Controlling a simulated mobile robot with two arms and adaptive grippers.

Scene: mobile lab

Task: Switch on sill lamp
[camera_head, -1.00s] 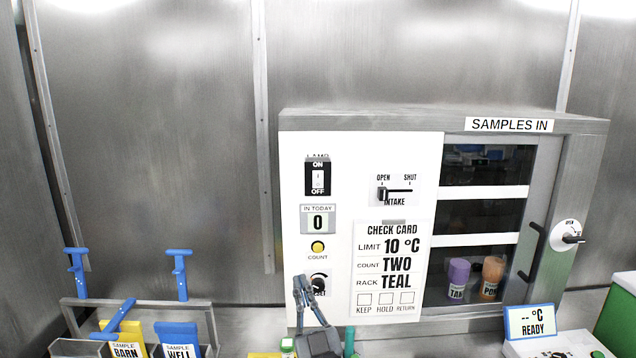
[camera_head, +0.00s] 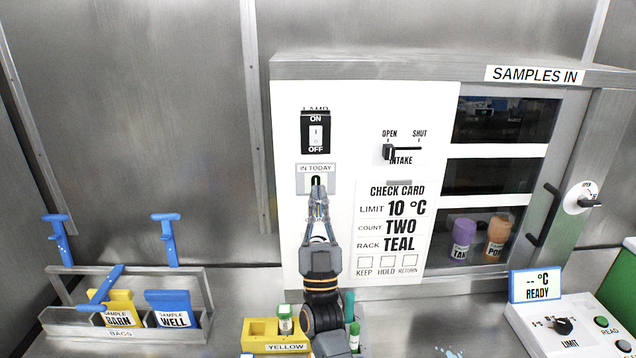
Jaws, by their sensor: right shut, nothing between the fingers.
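The lamp switch (camera_head: 316,133) is a black plate with a white rocker marked ON at the top and OFF at the bottom. It sits on the white front panel under a partly cut-off LAMP label. My right gripper (camera_head: 317,187) is shut and empty, pointing up in front of the panel. Its fingertips overlap the IN TODAY counter, a little below the switch and apart from it in the picture. The gripper hides the counter's digit, the yellow COUNT button and the knob below. My left gripper is not in view.
The INTAKE slider (camera_head: 389,152) and the check card (camera_head: 391,230) are right of the gripper. A bag rack (camera_head: 62,318) is at left, and a READY display (camera_head: 536,286) at right.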

